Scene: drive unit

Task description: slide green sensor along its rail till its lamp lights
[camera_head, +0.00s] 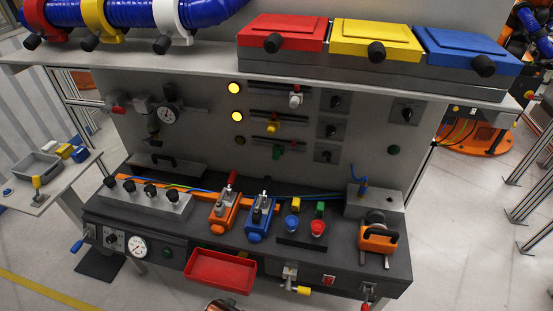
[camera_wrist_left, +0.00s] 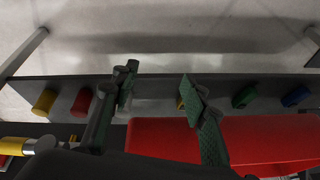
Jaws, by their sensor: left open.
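The green sensor (camera_head: 278,150) sits on the lowest of three short rails on the upright grey panel in the head view. Its rail (camera_head: 262,138) runs left to right. The round lamp (camera_head: 239,140) to the left of this rail looks dark. My left gripper (camera_wrist_left: 158,82) shows in the left wrist view with its two fingers apart and nothing between them. The green sensor cannot be made out in the left wrist view. My right gripper is in neither view.
Above are a yellow sensor (camera_head: 272,127) and a white sensor (camera_head: 295,99), with lit yellow lamps beside their rails. An overhanging shelf (camera_head: 180,68) is above the panel. Orange and blue clamps (camera_head: 260,220) and a red tray (camera_head: 220,272) are at the bench below.

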